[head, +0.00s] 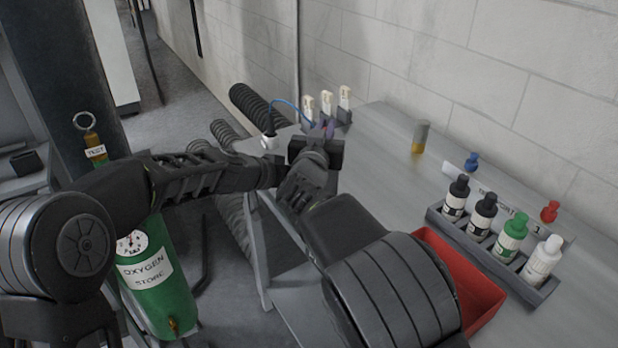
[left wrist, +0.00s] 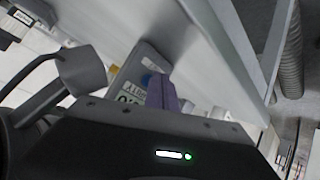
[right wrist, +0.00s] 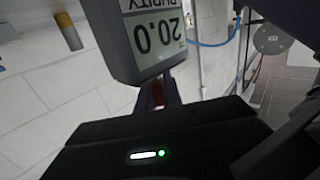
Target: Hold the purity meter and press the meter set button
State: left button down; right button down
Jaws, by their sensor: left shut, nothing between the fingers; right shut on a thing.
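The purity meter (right wrist: 150,38) is a grey handheld unit whose screen reads 20.0 under the word PURITY. In the right wrist view my right gripper (right wrist: 160,92) is shut on its lower end. In the head view my right gripper (head: 329,130) is above the bench's left end, and the arms hide most of the meter.
The grey bench (head: 385,150) carries a rack (head: 500,262) of several bottles, a red tray (head: 455,275) and a grey-and-yellow cylinder (head: 420,137). White-tagged holders (head: 327,103) and a blue cable (head: 288,104) are near the grippers. A green oxygen cylinder (head: 160,300) stands at left.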

pick_arm(q)
jog(key=shift+s+d+f, duration=0.1)
jog(key=shift+s+d, duration=0.1)
jog(key=shift+d, duration=0.25)
jog(key=shift+s+a, duration=0.65)
jog(key=shift+s, duration=0.05)
jog(key=shift+a, duration=0.25)
jog(key=shift+s+a, duration=0.1)
jog(key=shift+a, duration=0.4)
jog(key=s+a, duration=0.2)
jog(key=a, duration=0.1)
jog(key=shift+s+a, duration=0.15)
jog(key=shift+a, duration=0.05)
